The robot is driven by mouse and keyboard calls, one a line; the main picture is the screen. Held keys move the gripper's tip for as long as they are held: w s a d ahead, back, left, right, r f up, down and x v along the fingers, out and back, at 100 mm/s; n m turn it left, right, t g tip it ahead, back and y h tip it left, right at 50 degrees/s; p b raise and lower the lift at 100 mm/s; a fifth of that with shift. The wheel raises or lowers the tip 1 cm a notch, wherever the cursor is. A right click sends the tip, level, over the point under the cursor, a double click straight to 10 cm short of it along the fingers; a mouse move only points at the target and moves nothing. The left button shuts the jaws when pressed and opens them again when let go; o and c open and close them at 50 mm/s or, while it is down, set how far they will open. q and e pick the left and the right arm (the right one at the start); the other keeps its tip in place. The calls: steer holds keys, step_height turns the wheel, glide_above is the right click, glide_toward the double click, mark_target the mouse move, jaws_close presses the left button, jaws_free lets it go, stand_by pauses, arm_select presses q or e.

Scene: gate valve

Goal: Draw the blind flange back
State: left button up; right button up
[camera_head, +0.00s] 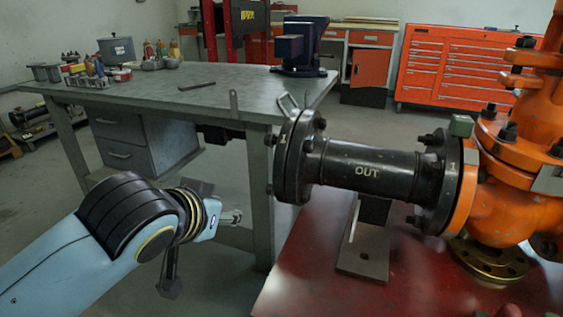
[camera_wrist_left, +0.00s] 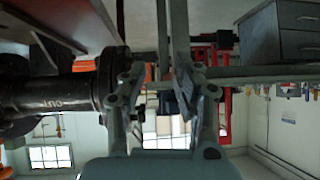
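The blind flange (camera_head: 284,160) is a dark disc bolted face to face against the flange at the left end of the black pipe marked OUT (camera_head: 368,171). Bolts show around its rim, and a bent grey handle stands by its top. In the left wrist view the blind flange (camera_wrist_left: 112,82) is edge-on, left of the fingers. My left gripper (camera_head: 230,218) is below and left of the blind flange, seemingly apart from it. In the left wrist view its two fingers (camera_wrist_left: 160,88) are spread with nothing between them. My right gripper is not in view.
The orange valve body (camera_head: 510,205) stands at the right on a red table (camera_head: 330,285). A bracket (camera_head: 365,250) stands under the pipe. A grey workbench (camera_head: 210,90) with a vise (camera_head: 300,45) is behind. Open floor lies left of the red table.

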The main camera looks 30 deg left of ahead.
arm_select(q)
steer(key=w+r+n+t+y, duration=0.1)
steer(key=w+r+t, duration=0.4)
steer(key=w+r, duration=0.25)
steer(key=t, duration=0.3)
glide_toward(282, 97)
steer(key=shift+n+h, duration=0.3)
steer(key=shift+h, duration=0.1)
steer(key=x, duration=0.9)
steer(key=shift+w+a, duration=0.25)
steer(key=shift+a, duration=0.15)
steer(key=shift+w+a, duration=0.15)
steer(key=shift+w, duration=0.5)
